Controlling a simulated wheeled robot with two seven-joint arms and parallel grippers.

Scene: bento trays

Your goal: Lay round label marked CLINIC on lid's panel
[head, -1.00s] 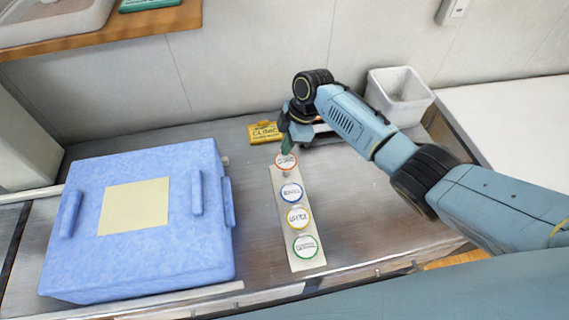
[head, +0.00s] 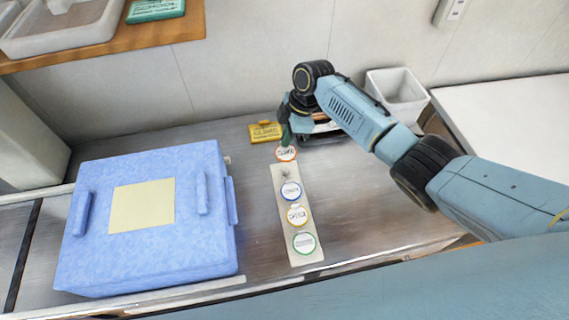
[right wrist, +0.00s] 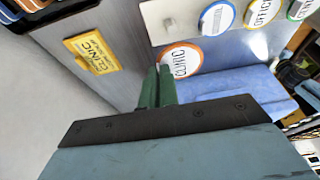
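The round CLINIC label (head: 286,153) is white with an orange ring. It also shows in the right wrist view (right wrist: 181,61), at the tips of the green fingers. My right gripper (head: 288,139) is shut on the label's edge and holds it just off the far end of the pale strip (head: 282,227). The lid's panel (head: 142,205) is a bare cream square on top of the blue box (head: 100,265), left of the strip. My left gripper is not in view.
Three other round labels stay on the strip: blue (head: 291,190), yellow (head: 297,214) and green (head: 304,243). The blue lid has raised handles (head: 203,193). A white bin (head: 397,97) stands at the back right.

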